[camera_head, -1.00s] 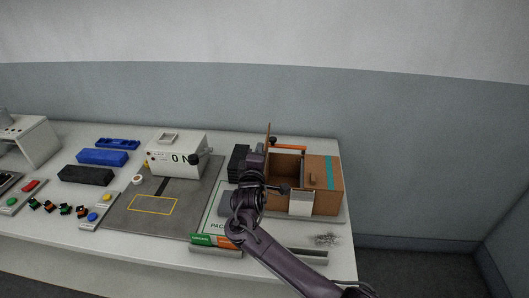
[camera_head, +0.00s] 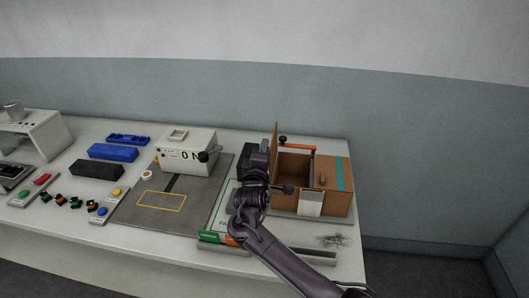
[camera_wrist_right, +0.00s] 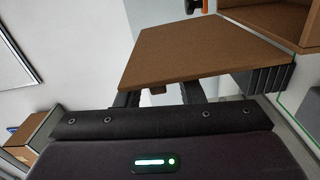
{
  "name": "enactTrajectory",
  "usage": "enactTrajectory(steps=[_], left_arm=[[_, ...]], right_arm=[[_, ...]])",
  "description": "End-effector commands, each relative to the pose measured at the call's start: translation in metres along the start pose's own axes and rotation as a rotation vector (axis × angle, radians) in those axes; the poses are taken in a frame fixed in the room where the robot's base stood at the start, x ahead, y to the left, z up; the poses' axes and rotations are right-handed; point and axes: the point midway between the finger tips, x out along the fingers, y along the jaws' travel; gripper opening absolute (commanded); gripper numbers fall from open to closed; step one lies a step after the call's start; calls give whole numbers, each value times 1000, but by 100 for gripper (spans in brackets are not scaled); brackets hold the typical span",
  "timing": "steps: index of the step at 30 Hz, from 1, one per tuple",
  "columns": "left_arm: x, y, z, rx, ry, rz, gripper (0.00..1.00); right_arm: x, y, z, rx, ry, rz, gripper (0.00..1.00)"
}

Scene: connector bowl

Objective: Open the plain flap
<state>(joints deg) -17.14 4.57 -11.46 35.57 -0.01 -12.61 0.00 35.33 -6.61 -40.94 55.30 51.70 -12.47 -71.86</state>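The brown cardboard box (camera_head: 335,204) stands at the right end of the table. Its plain flap (camera_head: 275,146) stands upright on the left side, and the box is uncovered there. My right gripper (camera_head: 258,163) is just left of the raised flap. My left gripper is not in view.
The box's other flap, with a teal stripe (camera_head: 340,175) and a knob, lies closed. A white label hangs on the front. A grey machine (camera_head: 187,152), blue and black blocks and small connectors lie left. A bar with green and orange labels (camera_head: 215,238) lies in front.

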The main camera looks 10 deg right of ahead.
Motion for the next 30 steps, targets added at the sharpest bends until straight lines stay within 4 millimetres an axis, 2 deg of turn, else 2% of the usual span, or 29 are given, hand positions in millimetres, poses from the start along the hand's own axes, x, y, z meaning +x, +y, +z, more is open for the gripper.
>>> enactTrajectory(steps=[10,22,30], left_arm=[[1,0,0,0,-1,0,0],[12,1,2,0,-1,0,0],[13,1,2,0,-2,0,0]], right_arm=[[-6,-1,1,-2,-3,0,35],[-65,-3,-1,1,0,-1,35],[-78,-1,-1,-1,-1,0,35]])
